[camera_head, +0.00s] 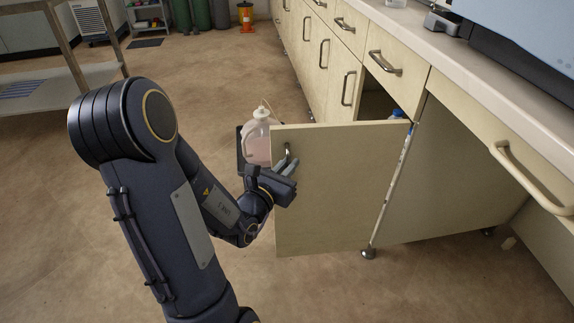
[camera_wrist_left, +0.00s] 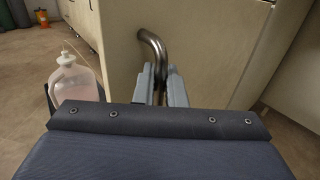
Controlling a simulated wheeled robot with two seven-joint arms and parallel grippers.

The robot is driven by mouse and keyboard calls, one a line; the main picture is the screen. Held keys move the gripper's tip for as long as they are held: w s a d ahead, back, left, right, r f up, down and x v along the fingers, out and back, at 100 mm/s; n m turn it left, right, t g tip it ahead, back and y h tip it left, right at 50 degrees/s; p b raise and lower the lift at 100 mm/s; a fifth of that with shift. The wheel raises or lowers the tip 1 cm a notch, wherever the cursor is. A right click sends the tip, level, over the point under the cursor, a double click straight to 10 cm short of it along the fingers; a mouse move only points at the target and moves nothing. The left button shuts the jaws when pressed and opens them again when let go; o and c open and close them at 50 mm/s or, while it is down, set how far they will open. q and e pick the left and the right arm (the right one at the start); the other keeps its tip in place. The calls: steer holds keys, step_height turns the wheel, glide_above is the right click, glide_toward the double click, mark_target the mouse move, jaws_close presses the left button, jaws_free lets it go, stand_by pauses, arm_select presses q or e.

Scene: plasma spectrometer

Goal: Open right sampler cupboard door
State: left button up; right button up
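The cupboard door (camera_head: 340,190) is a pale beige panel that stands swung out from the cabinet, its free edge to the left and its hinge side at the right. Its curved metal handle (camera_head: 288,150) is near the upper left corner of the panel. My left gripper (camera_head: 284,165) is at this handle. In the left wrist view the handle (camera_wrist_left: 154,42) runs down between the two grey fingers (camera_wrist_left: 164,85), which are closed around its lower part. The door panel (camera_wrist_left: 210,40) fills the area behind them. My right gripper is not in view.
A jug of pinkish liquid (camera_head: 258,138) stands on the floor just left of the door's free edge. Drawers (camera_head: 397,62) and a worktop (camera_head: 440,50) run along the right. A metal shelf rack (camera_head: 40,92) is at the far left. The floor between is clear.

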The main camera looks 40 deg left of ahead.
arm_select(q)
steer(key=o, duration=0.3)
steer(key=shift+w+d, duration=0.15)
steer(key=s+d+p, duration=0.1)
steer(key=s+p, duration=0.3)
steer(key=s, duration=0.3)
steer(key=shift+s, duration=0.4)
